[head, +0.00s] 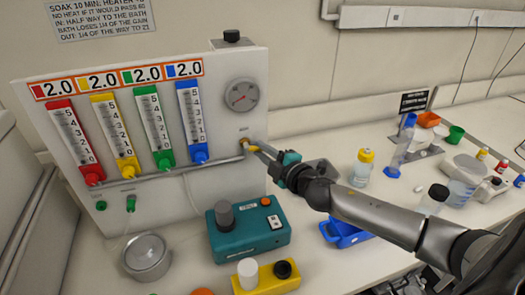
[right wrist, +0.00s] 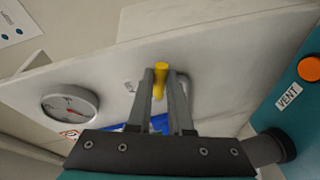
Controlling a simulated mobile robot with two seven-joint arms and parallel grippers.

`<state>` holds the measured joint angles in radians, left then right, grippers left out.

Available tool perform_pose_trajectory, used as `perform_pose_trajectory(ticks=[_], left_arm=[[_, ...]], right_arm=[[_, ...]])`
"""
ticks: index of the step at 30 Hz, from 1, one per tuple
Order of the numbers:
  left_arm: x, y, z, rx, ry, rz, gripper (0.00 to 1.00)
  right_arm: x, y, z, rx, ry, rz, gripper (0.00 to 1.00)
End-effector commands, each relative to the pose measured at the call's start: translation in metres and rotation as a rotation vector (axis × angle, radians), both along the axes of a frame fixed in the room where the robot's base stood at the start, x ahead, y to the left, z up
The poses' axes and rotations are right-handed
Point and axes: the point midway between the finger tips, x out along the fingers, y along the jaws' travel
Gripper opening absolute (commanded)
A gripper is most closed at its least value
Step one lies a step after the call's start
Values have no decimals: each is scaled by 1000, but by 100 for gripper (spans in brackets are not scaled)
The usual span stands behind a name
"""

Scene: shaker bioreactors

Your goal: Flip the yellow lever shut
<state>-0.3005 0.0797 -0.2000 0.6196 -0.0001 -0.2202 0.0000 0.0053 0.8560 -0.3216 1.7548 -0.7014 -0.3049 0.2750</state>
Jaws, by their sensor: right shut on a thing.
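The yellow lever (right wrist: 160,82) sticks out from the white panel (right wrist: 115,65) and sits between the two fingers of my right gripper (right wrist: 160,76). The fingers are shut on it. In the head view the lever is small and partly covered by my right gripper (head: 257,148), at the right end of the grey pipe (head: 165,172) low on the panel. The lever's exact angle is hard to tell. My left gripper is not in view.
The panel carries coloured flow tubes and a round gauge (head: 241,94). Below stand a teal box (head: 232,240), a yellow holder (head: 270,284) and a metal bowl (head: 146,254). A blue tray (head: 345,234) lies under my right arm. Bottles stand to the right.

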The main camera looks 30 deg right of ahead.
Motion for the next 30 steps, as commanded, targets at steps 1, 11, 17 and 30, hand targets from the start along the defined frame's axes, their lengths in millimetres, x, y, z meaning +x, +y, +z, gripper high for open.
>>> perform_pose_trajectory(ticks=[1, 11, 17, 30], left_arm=[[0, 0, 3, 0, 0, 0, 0], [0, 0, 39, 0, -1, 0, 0], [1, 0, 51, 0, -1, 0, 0], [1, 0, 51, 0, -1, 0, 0]], right_arm=[[0, 0, 1, -7, 2, 0, 0], [0, 0, 10, -170, 43, -1, 0], [0, 0, 12, -250, 60, -1, 0], [0, -1, 10, -270, 65, -1, 22]])
